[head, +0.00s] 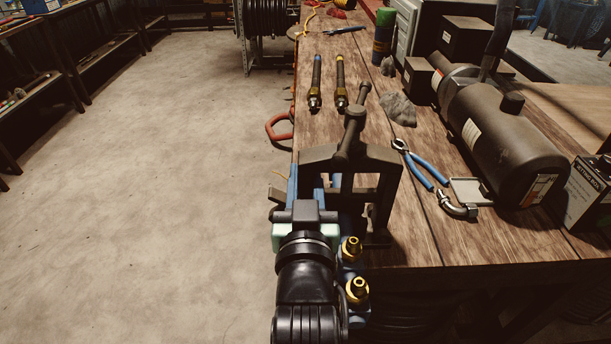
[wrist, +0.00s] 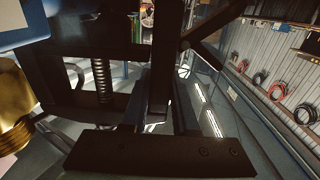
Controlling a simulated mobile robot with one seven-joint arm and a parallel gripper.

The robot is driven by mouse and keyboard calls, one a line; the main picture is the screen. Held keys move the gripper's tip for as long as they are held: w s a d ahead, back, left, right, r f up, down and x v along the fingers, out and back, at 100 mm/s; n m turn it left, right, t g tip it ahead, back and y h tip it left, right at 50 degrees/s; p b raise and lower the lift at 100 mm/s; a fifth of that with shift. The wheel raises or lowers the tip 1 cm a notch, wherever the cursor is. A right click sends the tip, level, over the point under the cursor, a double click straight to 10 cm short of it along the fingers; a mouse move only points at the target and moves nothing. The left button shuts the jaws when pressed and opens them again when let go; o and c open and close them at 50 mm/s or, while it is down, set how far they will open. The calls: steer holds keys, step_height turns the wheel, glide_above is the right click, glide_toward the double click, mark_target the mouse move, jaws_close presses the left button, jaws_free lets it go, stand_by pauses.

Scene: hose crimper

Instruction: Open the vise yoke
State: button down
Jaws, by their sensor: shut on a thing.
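The vise yoke (head: 378,162) is a dark metal frame at the near left edge of the wooden bench, with a screw and T-handle (head: 352,127) rising from its top. In the wrist view the yoke's dark frame (wrist: 100,42) fills the upper part, and a threaded screw (wrist: 103,82) shows at left. My gripper (head: 306,182) is at the left side of the yoke. In the wrist view my gripper (wrist: 160,118) is shut on an upright dark bar of the yoke. The fingertips are partly hidden in the head view.
Brass fittings (head: 352,248) stand close to the right of my wrist. Blue-handled pliers (head: 424,170), an elbow fitting (head: 457,206) and a grey rag (head: 398,108) lie on the bench (head: 405,245). The floor at left is clear.

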mark_target(391, 155)
steer(key=shift+d+r, duration=0.15)
steer(key=shift+r, duration=0.1)
stand_by(0.3)
steer(key=shift+d+r+m+p, duration=0.6)
steer(key=shift+r+m+p, duration=0.1)
steer(key=shift+r+p, duration=0.15)
steer(key=d+r+m+p, duration=0.2)
steer(key=d, duration=0.1)
steer(key=d+r+m+p, duration=0.1)
steer(key=d+m, duration=0.1)
steer(key=shift+r, duration=0.1)
steer(key=d+m, duration=0.1)
steer(key=d+m+p, duration=0.1)
steer(key=d, duration=0.1)
steer(key=d+r+m, duration=0.1)
steer(key=d+m, duration=0.1)
steer(key=shift+d, duration=0.25)
steer(key=shift+d+f+m+p, duration=0.1)
steer(key=shift+d+m+p, duration=0.2)
steer(key=shift+d+m, duration=0.8)
steer(key=shift+d, duration=0.1)
steer(key=c, duration=0.7)
jaws_free()
steer(key=shift+f, duration=0.1)
